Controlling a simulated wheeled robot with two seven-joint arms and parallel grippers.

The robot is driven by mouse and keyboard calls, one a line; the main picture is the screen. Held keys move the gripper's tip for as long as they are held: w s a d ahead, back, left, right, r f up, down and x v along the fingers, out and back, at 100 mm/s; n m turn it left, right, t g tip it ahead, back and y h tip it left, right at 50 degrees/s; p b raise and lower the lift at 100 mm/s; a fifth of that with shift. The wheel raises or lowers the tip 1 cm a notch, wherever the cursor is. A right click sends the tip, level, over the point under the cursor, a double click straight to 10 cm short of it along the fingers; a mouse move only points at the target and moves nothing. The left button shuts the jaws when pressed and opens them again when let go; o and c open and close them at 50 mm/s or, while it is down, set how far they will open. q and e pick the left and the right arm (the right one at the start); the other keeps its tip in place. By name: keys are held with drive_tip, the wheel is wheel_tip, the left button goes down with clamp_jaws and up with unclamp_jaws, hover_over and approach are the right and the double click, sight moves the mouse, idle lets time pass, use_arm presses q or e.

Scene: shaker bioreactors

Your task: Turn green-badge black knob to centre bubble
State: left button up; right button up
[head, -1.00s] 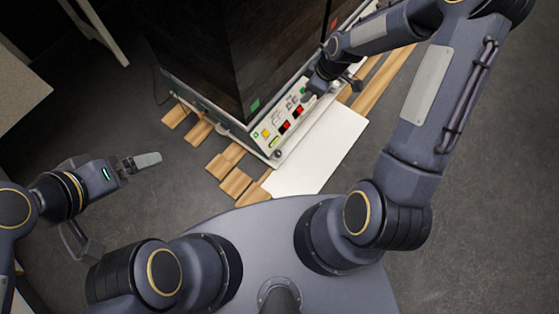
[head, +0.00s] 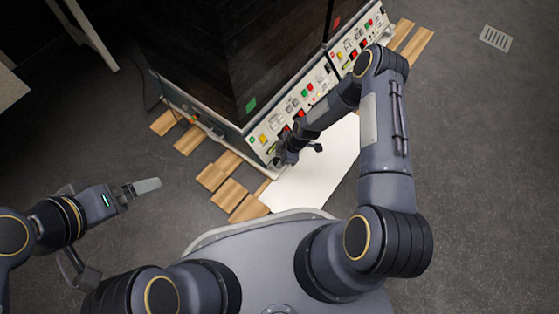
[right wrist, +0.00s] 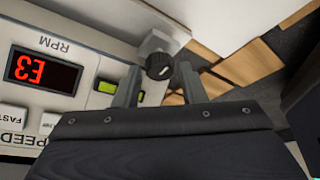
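The black knob (right wrist: 159,66) with a white pointer mark sits at the panel's end in the right wrist view. My right gripper (right wrist: 162,85) is open, with one finger on each side of the knob; I cannot tell whether they touch it. A yellow-green level vial (right wrist: 106,87) is beside the left finger; its bubble is too small to make out. In the head view my right gripper (head: 283,158) is at the panel's near corner and hides the knob. A green badge (head: 251,105) marks the dark cabinet's corner. My left gripper (head: 143,188) is away to the left, holding nothing visible.
The control panel (head: 263,132) has a red RPM display (right wrist: 43,70) and buttons. A second panel (head: 362,37) continues at upper right. Wooden slats (head: 218,170) and a white board (head: 315,178) lie on the floor around the cabinet. Floor at left is clear.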

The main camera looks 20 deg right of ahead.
drive_tip(key=shift+a+f, duration=0.2)
drive_tip(key=shift+f, duration=0.2)
drive_tip(key=c, duration=0.7)
